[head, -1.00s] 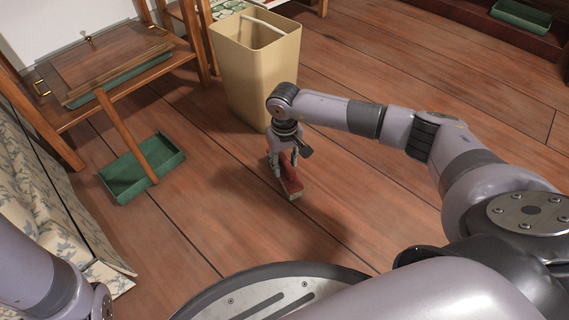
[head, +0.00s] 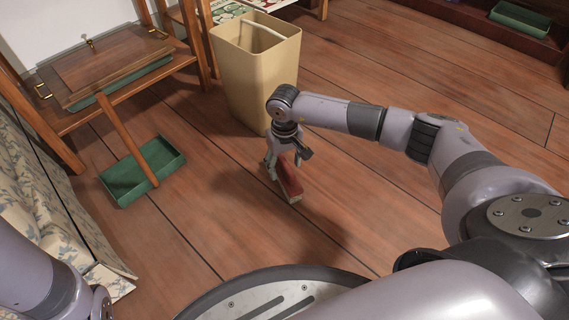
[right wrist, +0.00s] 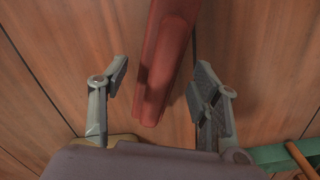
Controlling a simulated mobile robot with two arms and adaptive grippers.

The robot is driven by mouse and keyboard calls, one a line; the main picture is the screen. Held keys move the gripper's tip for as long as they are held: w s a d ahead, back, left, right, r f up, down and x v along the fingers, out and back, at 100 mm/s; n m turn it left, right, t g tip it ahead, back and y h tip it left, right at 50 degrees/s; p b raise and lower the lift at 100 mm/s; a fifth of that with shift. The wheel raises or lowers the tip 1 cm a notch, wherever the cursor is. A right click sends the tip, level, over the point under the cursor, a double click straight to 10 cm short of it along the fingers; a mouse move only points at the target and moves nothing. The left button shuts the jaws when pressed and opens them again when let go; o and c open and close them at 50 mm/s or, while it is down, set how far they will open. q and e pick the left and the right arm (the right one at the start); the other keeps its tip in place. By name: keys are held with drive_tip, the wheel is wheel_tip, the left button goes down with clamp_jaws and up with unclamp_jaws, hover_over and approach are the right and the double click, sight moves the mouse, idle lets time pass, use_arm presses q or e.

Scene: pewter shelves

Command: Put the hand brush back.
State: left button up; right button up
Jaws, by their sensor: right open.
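The hand brush (head: 290,183) has a red body with a pale end in the head view. It appears to lie on the wooden floor. In the right wrist view its red handle (right wrist: 165,65) runs down from the top edge, its near end between the spread fingers. My right gripper (head: 287,165) is over the brush's far end, pointing down. Its fingers (right wrist: 161,88) are open in the right wrist view, with a gap on each side of the handle. Only a link of my left arm shows at the lower left; its gripper is out of view.
A tan bin (head: 257,70) stands just behind my right gripper. A green tray (head: 170,170) is on the floor to the left, below a small wooden table (head: 120,88). Another green tray (head: 521,17) sits at the far right. Floor to the right is clear.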

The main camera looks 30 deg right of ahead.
wheel_tip(320, 180, up, 12)
drive_tip(key=p, duration=0.8)
drive_tip(key=shift+f, duration=0.25)
